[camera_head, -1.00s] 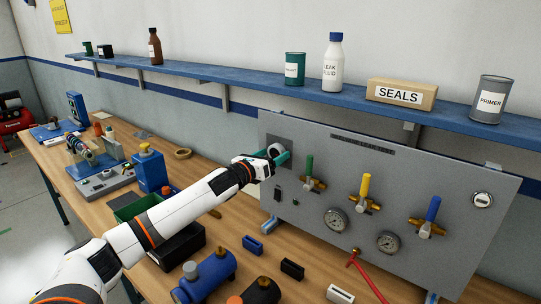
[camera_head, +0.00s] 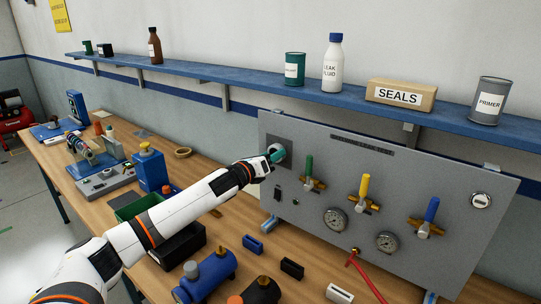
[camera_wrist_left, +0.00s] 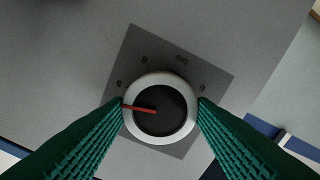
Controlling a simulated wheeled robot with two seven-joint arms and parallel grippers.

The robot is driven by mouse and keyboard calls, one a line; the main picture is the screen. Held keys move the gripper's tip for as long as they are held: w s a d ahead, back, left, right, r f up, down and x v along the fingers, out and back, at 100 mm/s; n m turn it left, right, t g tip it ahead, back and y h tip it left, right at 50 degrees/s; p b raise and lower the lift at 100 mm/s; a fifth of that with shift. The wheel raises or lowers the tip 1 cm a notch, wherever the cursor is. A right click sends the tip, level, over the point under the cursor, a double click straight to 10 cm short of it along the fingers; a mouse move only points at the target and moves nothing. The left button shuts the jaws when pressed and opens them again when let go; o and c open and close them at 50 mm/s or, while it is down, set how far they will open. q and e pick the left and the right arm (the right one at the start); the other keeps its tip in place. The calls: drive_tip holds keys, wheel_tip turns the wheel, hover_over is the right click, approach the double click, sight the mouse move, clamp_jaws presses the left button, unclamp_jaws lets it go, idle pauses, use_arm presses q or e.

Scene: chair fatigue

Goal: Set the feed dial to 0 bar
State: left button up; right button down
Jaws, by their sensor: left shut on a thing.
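The feed dial (camera_wrist_left: 160,108) is a round knob with a pale rim, a black face and a red pointer, on a dark square plate (camera_wrist_left: 175,50) on the grey panel. In the left wrist view the pointer points left and slightly up, towards the left finger. In the head view the gripper partly hides the dial. My right gripper is not in view.
The grey panel (camera_head: 320,240) also carries green (camera_head: 309,166), yellow (camera_head: 364,187) and blue (camera_head: 433,209) valve handles, gauges (camera_head: 336,219) and a red hose (camera_head: 366,275). A blue shelf (camera_head: 210,73) runs above it. Clamps, bins and tools stand on the wooden bench below.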

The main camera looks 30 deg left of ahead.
use_arm(q)
drive_tip(key=m+p, duration=0.1)
drive_tip(key=m, duration=0.9)
drive_tip(key=m+p, duration=0.2)
drive_tip(key=m, duration=0.8)
drive_tip(key=m+p, duration=0.1)
drive_tip(key=m, duration=0.9)
drive_tip(key=shift+d+f, duration=0.15)
drive_tip(key=shift+f, duration=0.1)
idle(0.8)
idle(0.6)
drive_tip(key=o, duration=1)
drive_tip(key=shift+r, duration=0.1)
